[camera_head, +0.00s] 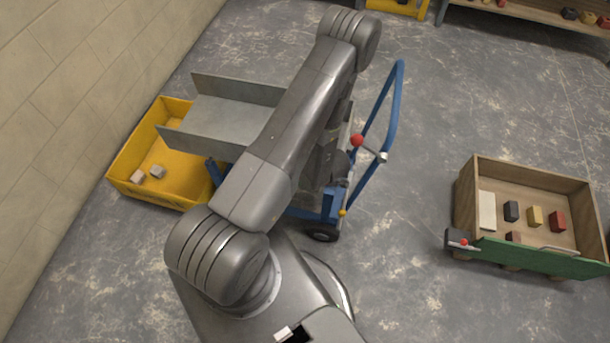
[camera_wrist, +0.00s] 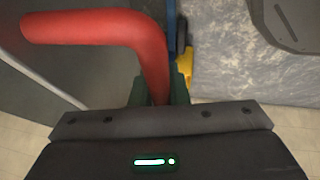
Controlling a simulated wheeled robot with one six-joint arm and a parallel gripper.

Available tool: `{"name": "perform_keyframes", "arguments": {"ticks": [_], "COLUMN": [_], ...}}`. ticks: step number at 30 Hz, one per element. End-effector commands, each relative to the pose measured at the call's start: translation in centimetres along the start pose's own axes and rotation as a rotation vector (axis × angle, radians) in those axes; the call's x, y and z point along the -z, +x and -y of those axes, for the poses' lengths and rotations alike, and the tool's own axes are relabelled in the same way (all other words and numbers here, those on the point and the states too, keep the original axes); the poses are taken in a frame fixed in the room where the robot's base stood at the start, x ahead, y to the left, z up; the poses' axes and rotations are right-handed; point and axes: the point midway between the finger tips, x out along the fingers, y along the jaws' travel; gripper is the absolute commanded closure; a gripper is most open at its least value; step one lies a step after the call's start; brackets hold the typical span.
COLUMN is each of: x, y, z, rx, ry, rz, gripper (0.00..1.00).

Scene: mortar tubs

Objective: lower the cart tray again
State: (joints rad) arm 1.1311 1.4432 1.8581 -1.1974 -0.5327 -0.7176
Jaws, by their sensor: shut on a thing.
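The cart tray (camera_head: 225,122) is a grey metal trough on a blue-framed cart (camera_head: 330,205). Its open end reaches over a yellow tub (camera_head: 190,190), and its visible part looks empty. It seems tilted towards the tub, but the angle is hard to judge. In the wrist view my gripper (camera_wrist: 160,94) is shut on a bent red handle (camera_wrist: 100,27). In the head view my own arm hides the gripper and part of the cart. A red ball knob (camera_head: 357,140) shows beside the cart's blue push bar (camera_head: 388,105).
A wooden crate (camera_head: 500,172) with a green front and several coloured blocks stands at right. A shelf (camera_head: 540,17) is at the back. The floor between cart and crate is clear.

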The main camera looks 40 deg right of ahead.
Motion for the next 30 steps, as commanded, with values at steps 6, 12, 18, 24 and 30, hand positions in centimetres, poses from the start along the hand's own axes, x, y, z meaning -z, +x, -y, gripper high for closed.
{"name": "perform_keyframes", "arguments": {"ticks": [6,12,18,24,30], "x": [-0.19,-0.29,-0.36,-0.28,-0.23], "y": [0.75,0.91,0.98,0.93,0.79], "z": [-0.21,-0.06,0.07,0.13,0.13], "rx": [-0.010,-0.007,-0.005,-0.003,-0.003], "ry": [-0.001,0.003,0.005,0.005,0.005], "rz": [-0.024,-0.025,-0.023,-0.024,-0.025], "gripper": [1.00,1.00,0.84,0.64,0.64]}}
